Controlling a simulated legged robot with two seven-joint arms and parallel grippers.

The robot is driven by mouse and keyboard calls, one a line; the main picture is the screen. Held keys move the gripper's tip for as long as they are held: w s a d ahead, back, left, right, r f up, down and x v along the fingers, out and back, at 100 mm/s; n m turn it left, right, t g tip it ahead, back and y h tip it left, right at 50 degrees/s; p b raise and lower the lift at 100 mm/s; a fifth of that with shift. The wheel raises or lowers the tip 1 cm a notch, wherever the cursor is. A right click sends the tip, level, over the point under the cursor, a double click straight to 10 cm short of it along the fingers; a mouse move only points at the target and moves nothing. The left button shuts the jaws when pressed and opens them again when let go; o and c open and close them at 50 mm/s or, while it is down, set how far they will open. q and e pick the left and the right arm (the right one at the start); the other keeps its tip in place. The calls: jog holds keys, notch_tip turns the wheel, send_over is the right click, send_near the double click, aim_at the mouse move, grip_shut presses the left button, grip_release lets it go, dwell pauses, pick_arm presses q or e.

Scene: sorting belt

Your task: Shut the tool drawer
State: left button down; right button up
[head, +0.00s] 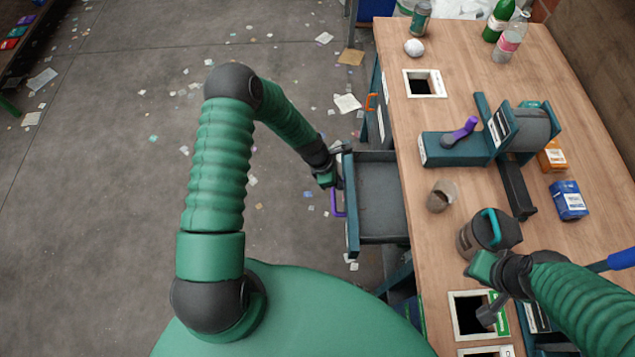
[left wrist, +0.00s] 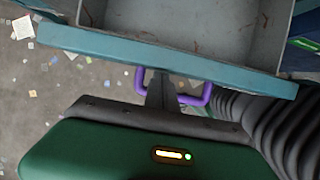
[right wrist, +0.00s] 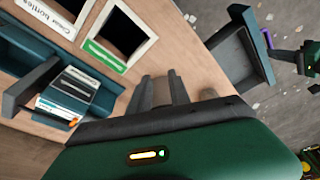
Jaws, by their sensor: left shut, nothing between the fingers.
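The tool drawer (head: 380,240) is pulled out to the left of the workbench and looks empty inside. Its teal front (left wrist: 100,48) carries a purple handle (head: 338,211). My left gripper (head: 337,172) is shut and empty at the drawer front, by the handle. In the left wrist view its fingertips (left wrist: 160,90) lie between the two sides of the handle (left wrist: 207,97), close to the front; I cannot tell whether they touch. My right gripper (right wrist: 162,92) is open and empty over the bench; the right wrist view also shows the drawer (right wrist: 240,55).
The wooden bench (head: 450,130) holds a grey cup (head: 441,196), a dark container with a teal handle (head: 480,238), a teal device with a purple lever (head: 455,147), boxes and bottles. Framed openings (head: 425,83) are cut in it. The littered floor (head: 100,200) left of the drawer is open.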

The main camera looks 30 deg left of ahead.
pick_arm(q)
jog(key=b, duration=0.1)
send_over(383, 193)
jog(key=shift+a, duration=0.1)
jog(key=shift+w+d, duration=0.3)
jog(key=shift+d, duration=0.2)
jog(key=shift+r, duration=0.1)
jog(key=shift+w, duration=0.1)
